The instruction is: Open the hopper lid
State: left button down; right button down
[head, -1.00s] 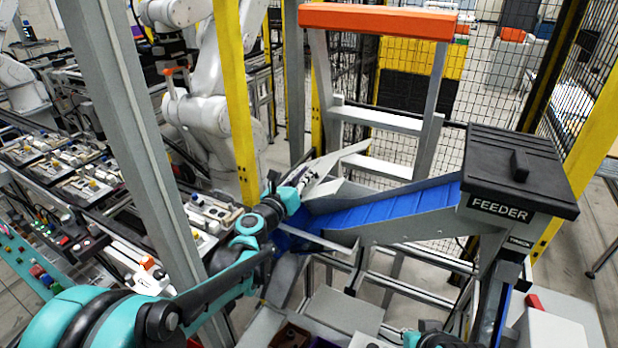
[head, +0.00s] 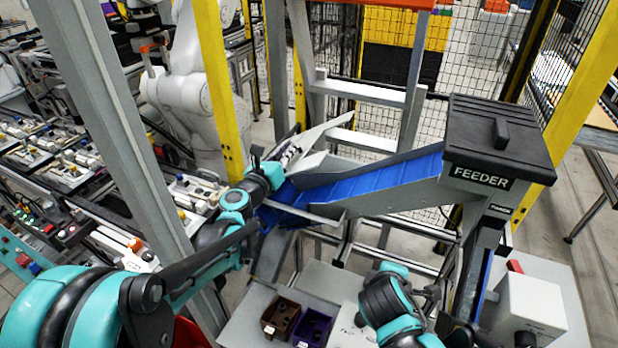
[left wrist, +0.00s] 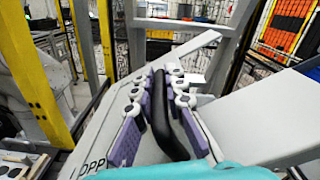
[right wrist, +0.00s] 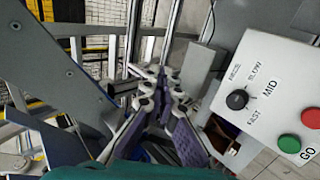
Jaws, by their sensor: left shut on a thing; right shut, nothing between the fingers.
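The hopper lid (head: 322,134) is a light grey panel tilted at the left end of the blue chute. It also shows in the left wrist view (left wrist: 98,135), with partly covered black lettering and a black bar handle (left wrist: 162,115). My left gripper (head: 290,156) is at the lid; its purple-padded fingers (left wrist: 160,95) are shut on the handle. The head view does not show clearly how far the lid stands from the hopper body. My right gripper (right wrist: 163,82) is shut and empty, low in front of the chute frame and beside the control box.
The blue chute (head: 375,185) rises right to a black-topped FEEDER box (head: 500,140). A white control box (right wrist: 270,95) with a knob and red and green buttons is close to my right gripper. Brown (head: 281,318) and purple (head: 313,328) bins stand below. A grey post is at left.

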jog(key=w+a+r+n+t+h, duration=0.1)
jog(key=w+a+r+n+t, duration=0.2)
jog(key=n, duration=0.4)
jog(key=w+a+r+n+t+h, duration=0.1)
jog(key=w+a+n+t, duration=0.1)
jog(key=w+a+n, duration=0.4)
jog(key=s+a+r+n+t+y, duration=0.1)
jog(key=s+a+r+n+t, duration=0.15)
jog(key=a+n, duration=0.35)
jog(key=s+a+r+n+t, duration=0.1)
jog(key=a+r+n+t, duration=0.25)
jog(key=n, duration=0.45)
jog(key=w+r, duration=0.4)
jog(key=w, duration=0.6)
jog(key=shift+a+r, duration=0.2)
jog(key=shift+a, duration=0.15)
jog(key=shift+w, duration=0.15)
